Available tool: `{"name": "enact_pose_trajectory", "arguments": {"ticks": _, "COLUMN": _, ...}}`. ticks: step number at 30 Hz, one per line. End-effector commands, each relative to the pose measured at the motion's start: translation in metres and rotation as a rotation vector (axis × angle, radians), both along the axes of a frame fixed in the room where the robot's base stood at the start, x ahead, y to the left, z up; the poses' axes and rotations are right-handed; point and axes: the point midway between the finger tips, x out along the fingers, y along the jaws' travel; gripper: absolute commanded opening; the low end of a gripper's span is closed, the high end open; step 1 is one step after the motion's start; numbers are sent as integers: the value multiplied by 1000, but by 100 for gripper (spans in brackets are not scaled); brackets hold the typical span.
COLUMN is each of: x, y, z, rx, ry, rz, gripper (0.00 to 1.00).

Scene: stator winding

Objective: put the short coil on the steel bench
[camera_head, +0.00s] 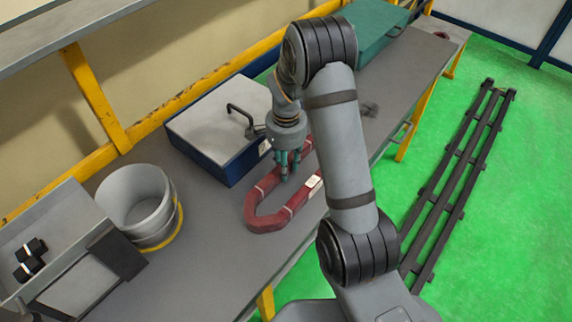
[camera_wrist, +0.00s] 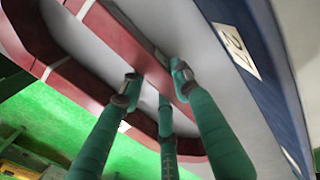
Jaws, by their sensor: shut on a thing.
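A dark red coil (camera_head: 262,218), a long loop with pale ties and a white tag (camera_head: 314,183), lies along the grey steel bench (camera_head: 215,262) in the head view. I cannot tell whether it rests on the bench or is just above it. My gripper (camera_head: 287,176) points down and is shut on one long side of the coil, behind my arm link, which hides the coil's far end. In the wrist view the green fingers (camera_wrist: 160,92) close on the inner red bar of the coil (camera_wrist: 82,88).
A blue and white case (camera_head: 215,125) with a handle stands close behind the coil. A grey bucket (camera_head: 137,205) and a tray with black parts (camera_head: 60,245) are at left. A green case (camera_head: 378,30) stands farther back. A black rack (camera_head: 455,180) lies on the green floor.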

Motion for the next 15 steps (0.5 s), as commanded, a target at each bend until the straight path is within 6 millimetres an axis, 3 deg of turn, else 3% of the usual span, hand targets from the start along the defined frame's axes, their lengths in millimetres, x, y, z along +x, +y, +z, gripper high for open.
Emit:
{"name": "enact_pose_trajectory", "arguments": {"ticks": 7, "x": 1, "y": 0, "z": -3, "rx": 1, "ry": -2, "rz": 1, "gripper": 0}}
{"name": "enact_pose_trajectory", "arguments": {"ticks": 8, "x": 0, "y": 0, "z": -3, "rx": 0, "ry": 0, "rz": 1, "gripper": 31}}
{"name": "enact_pose_trajectory", "arguments": {"ticks": 15, "x": 0, "y": 0, "z": -2, "rx": 0, "ry": 0, "rz": 1, "gripper": 46}}
